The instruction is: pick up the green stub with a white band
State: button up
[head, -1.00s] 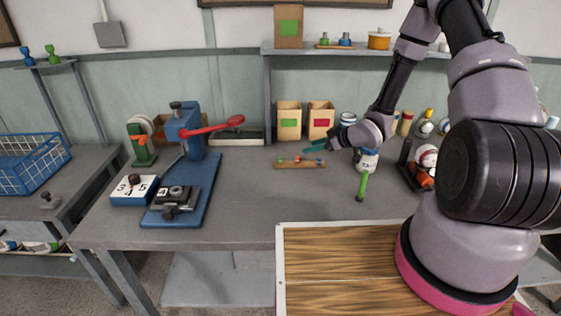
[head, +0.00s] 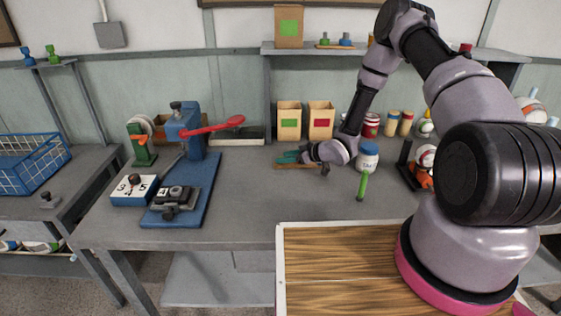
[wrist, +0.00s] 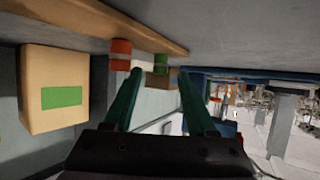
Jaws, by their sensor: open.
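A green stub (wrist: 160,60) shows in the wrist view on a wooden strip (wrist: 90,20), between and just beyond my fingertips; its band is hard to make out. A red-orange stub (wrist: 120,52) with a pale band is beside it, near the tip of the left finger. My gripper (wrist: 160,78) is open, with teal fingers and nothing between its jaws. In the head view my gripper (head: 288,157) is low over the wooden strip (head: 284,167) on the bench and hides the stubs there.
Two cardboard boxes (head: 289,120) with green and red labels stand behind the strip. A white jar (head: 367,158) and an upright green rod (head: 362,186) are to the right. A blue press (head: 190,125) with a red lever is left.

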jog(key=shift+w+a+f, duration=0.35)
jog(key=shift+a, duration=0.1)
grip_shut()
jog(key=shift+r, duration=0.15)
